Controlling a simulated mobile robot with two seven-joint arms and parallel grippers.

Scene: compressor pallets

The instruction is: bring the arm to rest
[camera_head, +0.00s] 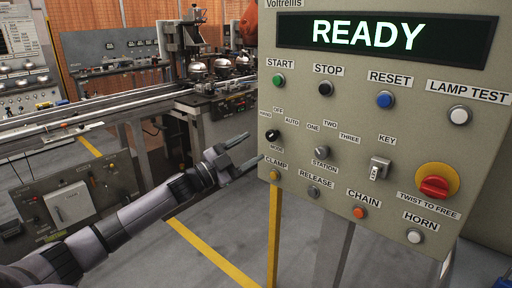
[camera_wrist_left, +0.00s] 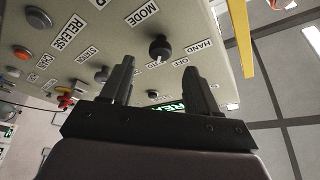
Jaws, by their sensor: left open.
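My left gripper (camera_head: 251,150) reaches in from the left and is open and empty, its two fingers pointing at the left edge of the grey control panel (camera_head: 345,130). In the left wrist view its fingertips (camera_wrist_left: 158,68) stand apart, with the black mode knob (camera_wrist_left: 160,48) showing beyond them. The fingers appear clear of the panel, though the exact gap is hard to judge. The mode knob also shows in the head view (camera_head: 272,135), just right of the fingertips. The display (camera_head: 370,36) reads READY. My right gripper is not in view.
The panel carries several buttons, a key switch (camera_head: 379,169) and a red twist-to-free knob (camera_head: 435,187). A yellow post (camera_head: 273,235) stands below its left edge. A conveyor line (camera_head: 110,105) with compressor parts runs behind my arm. A low switch box (camera_head: 72,203) stands left.

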